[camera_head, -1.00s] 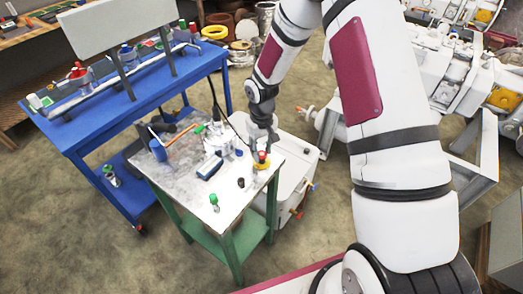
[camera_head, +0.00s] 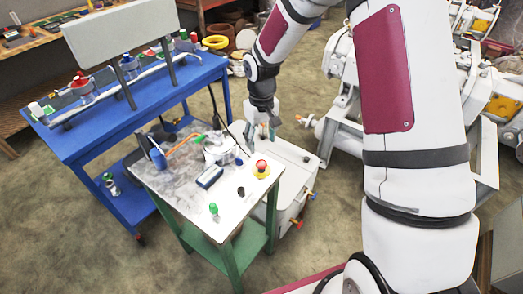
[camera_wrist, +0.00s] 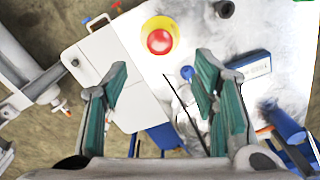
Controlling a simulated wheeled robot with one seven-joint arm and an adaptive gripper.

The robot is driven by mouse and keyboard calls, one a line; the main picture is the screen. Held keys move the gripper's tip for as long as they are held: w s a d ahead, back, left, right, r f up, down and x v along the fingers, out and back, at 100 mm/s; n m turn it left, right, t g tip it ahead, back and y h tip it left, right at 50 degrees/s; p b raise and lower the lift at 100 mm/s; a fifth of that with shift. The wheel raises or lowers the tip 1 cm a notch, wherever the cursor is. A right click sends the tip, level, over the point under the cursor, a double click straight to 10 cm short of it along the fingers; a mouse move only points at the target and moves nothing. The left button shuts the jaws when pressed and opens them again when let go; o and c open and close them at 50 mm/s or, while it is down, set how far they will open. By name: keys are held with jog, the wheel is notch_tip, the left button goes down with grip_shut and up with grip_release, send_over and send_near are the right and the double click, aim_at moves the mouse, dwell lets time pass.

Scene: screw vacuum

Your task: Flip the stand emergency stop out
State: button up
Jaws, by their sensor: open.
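The emergency stop (camera_head: 261,168) is a red button on a yellow base. It stands on the right side of the small green-legged table's top (camera_head: 180,187). In the wrist view the emergency stop (camera_wrist: 160,38) is seen from above, past the fingertips and centred between them. My gripper (camera_head: 263,134) is above and behind the emergency stop in the head view, apart from it. In the wrist view my gripper (camera_wrist: 160,75) has its two green-padded fingers spread wide, with nothing between them. Whether the button is pressed in or out cannot be told.
On the same table are a white pot-like device (camera_head: 218,150), a dark blue box (camera_head: 209,177), a black knob (camera_head: 240,191), a green-capped bottle (camera_head: 213,209) and a blue cup (camera_head: 157,158). A white cabinet (camera_head: 295,165) stands behind right. A blue bench (camera_head: 75,132) stands left.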

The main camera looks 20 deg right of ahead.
jog(key=shift+r, duration=1.65)
jog(key=shift+r, duration=0.1)
jog(key=s+r+t, duration=0.1)
jog(key=s+r, duration=0.4)
jog(key=r, duration=0.7)
jog(key=s+r+t, duration=0.1)
jog(key=s+r, duration=0.3)
jog(key=s, duration=0.3)
jog(key=s+r+m+t, duration=0.1)
jog(key=s+r, duration=0.3)
jog(key=s, duration=0.4)
jog(key=s+r+m+t, duration=0.1)
jog(key=s+r, duration=0.3)
jog(key=s, duration=0.4)
jog(key=shift+d+t, duration=0.3)
jog(key=shift+t, duration=0.3)
